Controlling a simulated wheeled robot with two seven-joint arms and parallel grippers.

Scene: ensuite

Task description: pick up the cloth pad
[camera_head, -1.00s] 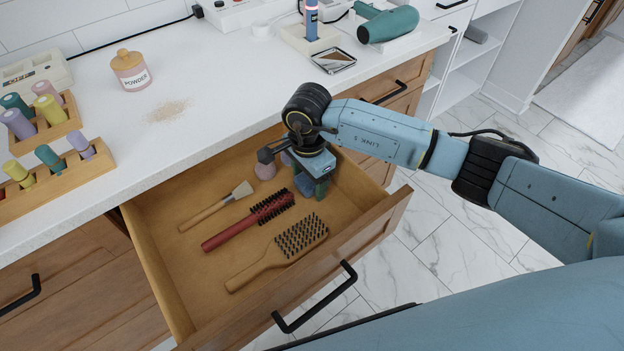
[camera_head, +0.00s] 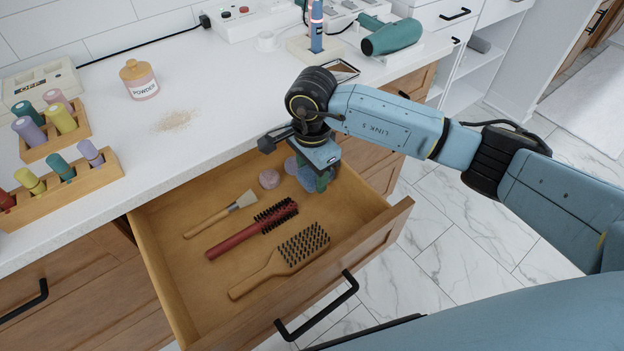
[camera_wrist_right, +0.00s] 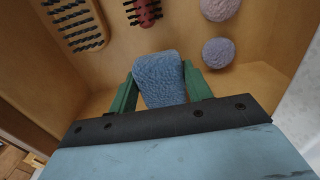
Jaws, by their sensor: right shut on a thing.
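The cloth pad (camera_wrist_right: 159,78) is blue and fuzzy in the right wrist view. It sits between the two green fingers of my right gripper (camera_wrist_right: 160,88), which is shut on it. In the head view my right gripper (camera_head: 318,180) points down into the right back part of the open drawer (camera_head: 160,252). The pad (camera_head: 306,178) shows only partly there, behind the fingers. I cannot tell how far it is from the drawer floor. My left gripper is not in view.
The drawer also holds a wooden paddle brush (camera_head: 290,256), a red round brush (camera_head: 250,231), a wooden-handled brush (camera_head: 218,215) and a pink ball (camera_head: 269,179). A powder jar (camera_head: 139,80) and a green hair dryer (camera_head: 391,38) stand on the white counter (camera_head: 215,95).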

